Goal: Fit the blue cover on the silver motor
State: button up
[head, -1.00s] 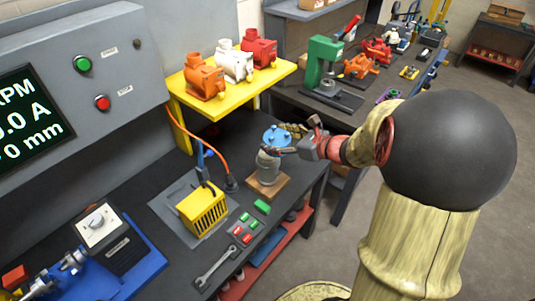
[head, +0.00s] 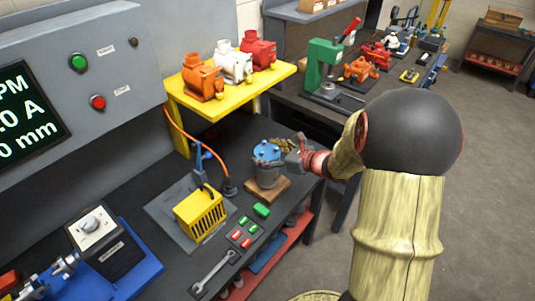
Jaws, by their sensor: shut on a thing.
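The blue cover (head: 266,150) is a round blue cap with small raised knobs, held level at the top of the silver motor. The silver motor (head: 266,176) is a grey upright cylinder on a wooden block (head: 282,188) near the bench's right edge. My gripper (head: 268,159) reaches in from the right and is shut on the blue cover. Its dark fingers hide the seam between cover and motor, so I cannot tell whether they touch.
A yellow slotted box (head: 201,213) on a grey plate stands left of the motor. A green block (head: 261,210), button panel (head: 244,232) and wrench (head: 214,274) lie in front. Orange, white and red motors stand on the yellow shelf (head: 226,98) behind.

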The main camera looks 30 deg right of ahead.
jog(key=shift+f, duration=0.1)
jog(key=o, duration=1.3)
jog(key=shift+f, duration=0.1)
jog(key=shift+o, duration=0.5)
